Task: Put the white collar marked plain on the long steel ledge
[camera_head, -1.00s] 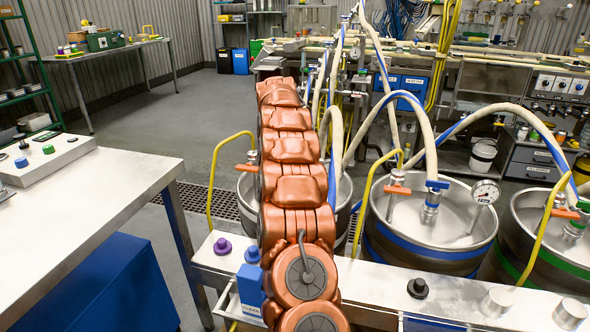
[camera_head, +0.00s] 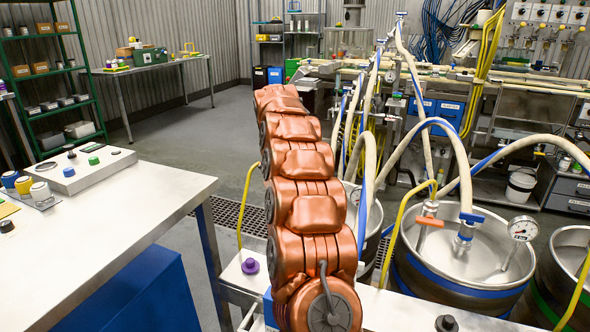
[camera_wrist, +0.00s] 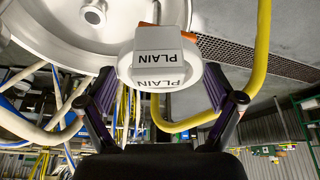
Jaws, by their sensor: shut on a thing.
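The white collar marked plain (camera_wrist: 160,62) is in the wrist view, with the word PLAIN on its labelled block. My gripper (camera_wrist: 160,84) is shut on it, one purple-padded finger on each side. The gripper and the collar do not show in the head view; only my copper arm does. The long steel ledge (camera_head: 392,312) runs along the bottom of the head view, in front of the kegs. A purple knob-like piece (camera_head: 250,266) and a black one (camera_head: 446,323) are on it. My arm hides part of the ledge.
A steel-topped bench (camera_head: 130,215) stands at left with a control box (camera_head: 85,171) and several coloured collars or caps (camera_head: 24,186). A steel keg (camera_head: 465,255) with hoses stands behind the ledge, and yellow hoses rise near it. Open floor (camera_head: 190,140) lies behind the bench.

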